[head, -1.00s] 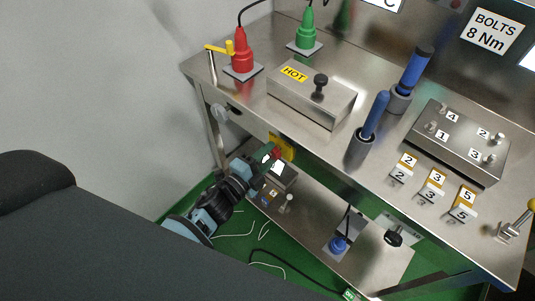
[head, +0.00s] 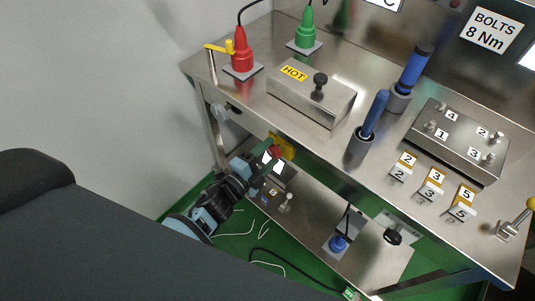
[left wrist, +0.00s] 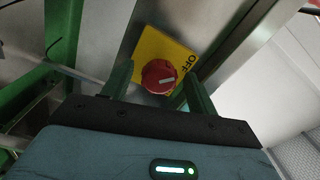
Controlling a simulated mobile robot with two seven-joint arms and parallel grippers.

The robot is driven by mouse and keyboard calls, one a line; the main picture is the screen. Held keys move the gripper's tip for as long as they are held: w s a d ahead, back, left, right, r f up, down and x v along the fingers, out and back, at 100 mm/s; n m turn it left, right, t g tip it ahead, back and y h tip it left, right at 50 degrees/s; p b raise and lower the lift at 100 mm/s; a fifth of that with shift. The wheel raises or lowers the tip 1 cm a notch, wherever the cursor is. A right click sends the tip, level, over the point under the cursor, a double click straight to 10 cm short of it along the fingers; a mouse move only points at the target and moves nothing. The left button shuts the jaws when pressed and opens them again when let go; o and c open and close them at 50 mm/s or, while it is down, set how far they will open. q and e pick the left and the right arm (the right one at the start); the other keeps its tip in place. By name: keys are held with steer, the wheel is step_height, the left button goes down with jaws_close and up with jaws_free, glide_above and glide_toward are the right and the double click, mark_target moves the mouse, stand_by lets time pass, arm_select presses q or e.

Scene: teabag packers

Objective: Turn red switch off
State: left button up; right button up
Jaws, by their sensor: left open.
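The red switch (left wrist: 158,76) is a round knob with a white pointer mark, set on a yellow plate (left wrist: 150,45) lettered OFF. The mark points to the right in the left wrist view, roughly toward the lettering. In the head view the red switch (head: 275,152) and its yellow plate (head: 288,147) sit below the table's front edge. My left gripper (head: 266,166) is open in front of the switch. In the left wrist view its two fingers (left wrist: 158,90) lie to either side of the knob, with no clear contact. My right gripper is not in view.
The steel table's front edge (head: 330,164) runs just above the switch. A lower shelf (head: 310,222) below carries a small box and a blue plug (head: 337,244). A table leg (head: 210,130) stands to the left. Cables lie on the green floor.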

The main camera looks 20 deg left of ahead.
arm_select(q)
steer(key=shift+s+a, duration=0.1)
steer(key=shift+s, duration=0.2)
steer(key=v, duration=0.7)
steer(key=shift+s, duration=0.1)
